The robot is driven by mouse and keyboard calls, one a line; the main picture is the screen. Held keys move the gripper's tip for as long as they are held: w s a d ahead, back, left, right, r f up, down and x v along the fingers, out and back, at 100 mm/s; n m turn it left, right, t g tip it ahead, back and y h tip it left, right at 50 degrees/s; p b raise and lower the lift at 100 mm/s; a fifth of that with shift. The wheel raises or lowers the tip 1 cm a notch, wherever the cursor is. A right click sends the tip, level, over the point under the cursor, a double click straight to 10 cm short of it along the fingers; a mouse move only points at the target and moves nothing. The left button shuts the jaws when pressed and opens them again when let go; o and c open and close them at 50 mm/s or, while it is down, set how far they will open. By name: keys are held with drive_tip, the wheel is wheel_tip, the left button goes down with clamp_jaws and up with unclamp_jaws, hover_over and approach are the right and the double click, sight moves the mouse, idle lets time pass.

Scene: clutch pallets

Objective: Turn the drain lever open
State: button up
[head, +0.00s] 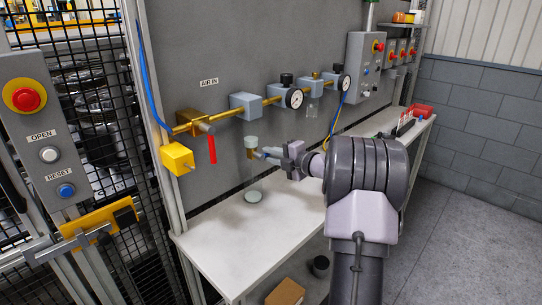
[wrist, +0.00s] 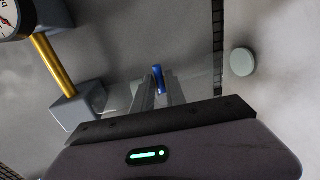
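The drain lever (wrist: 158,78) is a small blue handle in the wrist view, between the tips of my gripper (wrist: 159,90). The two fingers lie close along both sides of it with no clear gap, so my gripper looks shut on it. In the head view my gripper (head: 265,153) reaches in from the right to the brass drain fitting (head: 250,154) under the pale bowl bottom (head: 251,141). The lever is too small there to read its angle.
Above runs a brass pipe with gauges (head: 294,98) and grey blocks. A red-handled valve (head: 212,150) and a yellow block (head: 177,158) are at left. The front bench is clear.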

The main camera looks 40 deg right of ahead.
drive_tip(key=shift+o, duration=1)
drive_tip(key=p+v, duration=0.4)
drive_tip(key=v, duration=1.3)
drive_tip(key=shift+s+p, duration=0.2)
drive_tip(key=shift+p, duration=0.2)
drive_tip(key=shift+r, duration=0.15)
